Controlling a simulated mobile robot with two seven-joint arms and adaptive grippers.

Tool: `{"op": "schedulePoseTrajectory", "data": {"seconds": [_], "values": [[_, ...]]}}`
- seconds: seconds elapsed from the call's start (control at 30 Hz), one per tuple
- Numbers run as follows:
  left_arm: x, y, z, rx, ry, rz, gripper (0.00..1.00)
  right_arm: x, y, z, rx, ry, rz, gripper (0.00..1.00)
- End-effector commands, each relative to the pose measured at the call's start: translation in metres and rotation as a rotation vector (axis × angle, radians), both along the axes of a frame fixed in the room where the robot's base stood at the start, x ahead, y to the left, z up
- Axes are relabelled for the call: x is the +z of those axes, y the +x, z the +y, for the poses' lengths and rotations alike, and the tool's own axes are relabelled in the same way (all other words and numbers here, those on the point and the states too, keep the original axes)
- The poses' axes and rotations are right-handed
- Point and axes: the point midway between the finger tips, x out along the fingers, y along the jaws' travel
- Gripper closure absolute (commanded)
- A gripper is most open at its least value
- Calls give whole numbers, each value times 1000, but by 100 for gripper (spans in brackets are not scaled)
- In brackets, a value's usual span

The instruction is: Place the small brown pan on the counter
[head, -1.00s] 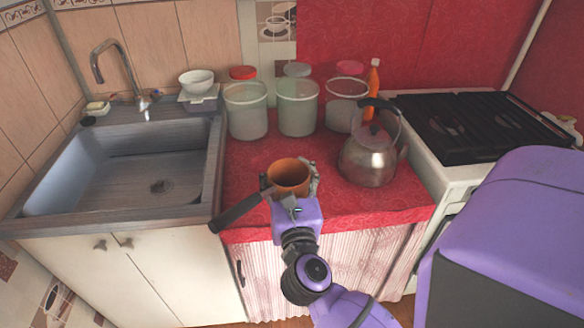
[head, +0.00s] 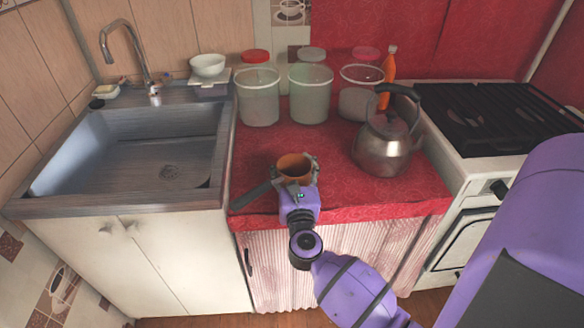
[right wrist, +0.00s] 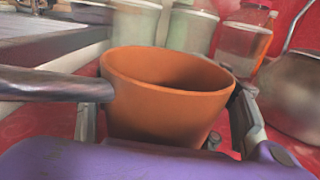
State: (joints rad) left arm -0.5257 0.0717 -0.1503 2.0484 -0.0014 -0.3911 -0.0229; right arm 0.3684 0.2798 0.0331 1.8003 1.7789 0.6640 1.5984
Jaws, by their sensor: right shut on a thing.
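The small brown pan (head: 294,166) is at the front middle of the red counter (head: 345,190), with its dark handle (head: 252,194) pointing left toward the sink edge. My right gripper (head: 297,176) is shut on the pan, with a finger on either side of its body. In the right wrist view the pan (right wrist: 165,95) looks upright and empty as far as its inside shows, and its handle (right wrist: 50,84) runs off to the left. The pan's base is hidden, so I cannot tell whether it touches the counter. My left gripper is out of view.
A metal kettle (head: 384,146) stands right of the pan. The sink (head: 150,150) is left, the stove (head: 490,115) right. Red counter is free between pan and kettle.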

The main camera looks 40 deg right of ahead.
Motion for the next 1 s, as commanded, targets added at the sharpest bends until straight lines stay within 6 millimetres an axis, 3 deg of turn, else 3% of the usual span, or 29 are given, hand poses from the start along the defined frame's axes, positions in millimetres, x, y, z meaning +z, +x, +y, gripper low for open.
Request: {"op": "schedulePoseTrajectory", "data": {"seconds": [0.37, 0.4, 0.57, 1.0], "values": [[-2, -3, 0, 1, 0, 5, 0, -2, 0, 1, 1, 0, -4, 94], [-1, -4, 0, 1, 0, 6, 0, -3, 0, 1, 1, 1, -2, 40], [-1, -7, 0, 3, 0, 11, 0, -2, 0, 1, 1, 1, -2, 19], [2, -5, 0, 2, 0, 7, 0, 3, 0, 1, 0, 0, -2, 17]]}}
